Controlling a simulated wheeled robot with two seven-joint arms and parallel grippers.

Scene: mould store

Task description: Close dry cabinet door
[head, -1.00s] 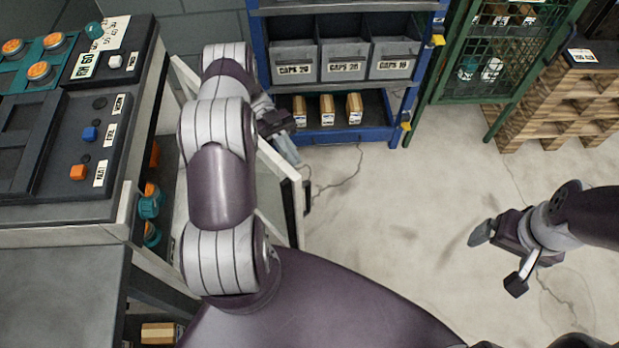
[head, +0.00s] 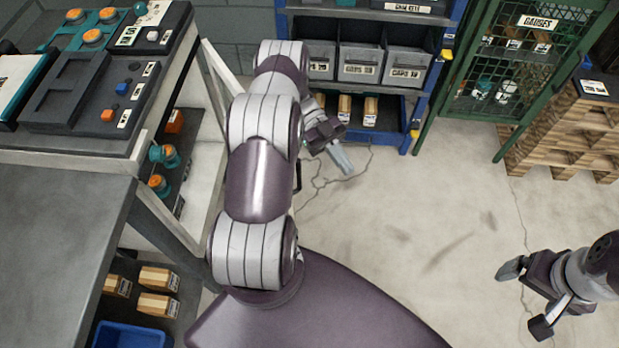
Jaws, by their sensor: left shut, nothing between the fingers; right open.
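The dry cabinet (head: 176,228) is the pale-framed unit under the bench top at left, with its front open and jars showing inside. Its white-framed door (head: 229,75) stands open, swung out from the cabinet. My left arm hides most of the door; a bit of its dark handle (head: 298,176) shows at the arm's right edge. My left gripper (head: 343,160) is shut and empty, over the floor to the right of the handle, apart from it in the picture. My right gripper (head: 525,298) is open and empty over bare floor at lower right, far from the door.
A blue shelf rack (head: 410,140) with grey bins stands behind my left gripper. A green mesh cage (head: 430,105) and stacked wooden pallets (head: 560,140) stand at the back right. A blue bin (head: 130,335) sits low at left. The middle floor is clear.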

